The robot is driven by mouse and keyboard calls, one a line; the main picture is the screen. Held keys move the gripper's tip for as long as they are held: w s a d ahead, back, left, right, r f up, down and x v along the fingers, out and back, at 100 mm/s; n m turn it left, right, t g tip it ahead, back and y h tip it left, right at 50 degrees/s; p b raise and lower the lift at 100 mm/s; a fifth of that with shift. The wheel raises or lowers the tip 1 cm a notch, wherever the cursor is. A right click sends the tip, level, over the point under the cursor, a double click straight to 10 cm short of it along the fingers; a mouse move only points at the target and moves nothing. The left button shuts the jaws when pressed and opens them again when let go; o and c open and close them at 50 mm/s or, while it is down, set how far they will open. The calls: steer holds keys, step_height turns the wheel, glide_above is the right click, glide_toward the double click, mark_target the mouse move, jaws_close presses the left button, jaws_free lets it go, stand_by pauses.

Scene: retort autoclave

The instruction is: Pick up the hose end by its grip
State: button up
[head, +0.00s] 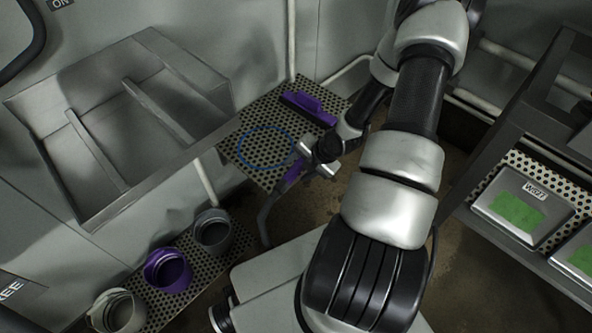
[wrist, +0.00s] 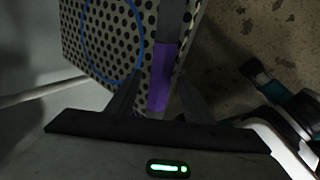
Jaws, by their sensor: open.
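The hose end has a purple grip (head: 293,172) and lies at the front right edge of a perforated shelf (head: 258,172) in the head view. A grey hose (head: 266,217) bends down from it off the shelf. My gripper (head: 305,168) is right at the grip and partly covers it. In the wrist view the purple grip (wrist: 161,80) shows between the two dark fingers of my open gripper (wrist: 157,95), with a grey part of the hose end beyond it. I cannot tell whether a finger touches it.
A blue ring (head: 240,150) is marked on the shelf. A purple-handled tool (head: 308,105) lies at its back. A metal trough (head: 120,130) is at the left, with several pots, one purple (head: 168,271), below. A rack with trays (head: 522,206) stands at the right.

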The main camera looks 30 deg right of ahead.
steer(key=shift+c, duration=0.2)
jaws_close()
steer(key=shift+r, duration=0.15)
